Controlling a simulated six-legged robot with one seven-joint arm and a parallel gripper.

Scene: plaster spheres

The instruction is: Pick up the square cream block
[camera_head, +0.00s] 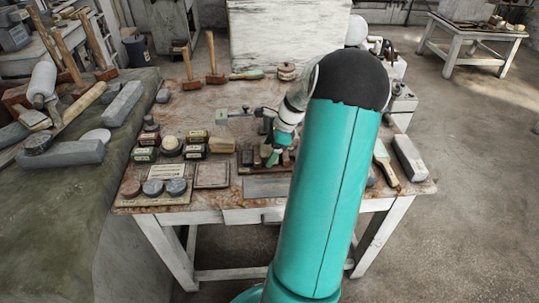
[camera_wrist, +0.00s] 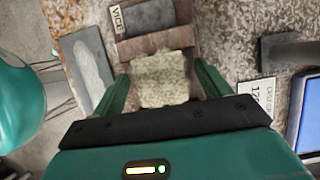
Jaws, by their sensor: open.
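The square cream block (camera_wrist: 162,80) is in the middle of the wrist view, with a rough, speckled, pale surface. My gripper (camera_wrist: 160,85) is open, with one green finger on each side of the block. I cannot tell whether either finger touches it. In the head view my gripper (camera_head: 276,157) is low over the worktable (camera_head: 235,110), and the block cannot be made out there, being small or hidden by the gripper.
A grey slab (camera_wrist: 90,62) lies left, and a labelled card (camera_wrist: 257,92) lies right. Small tins (camera_head: 195,145) crowd the table left of my gripper; hammers (camera_head: 213,65) stand behind.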

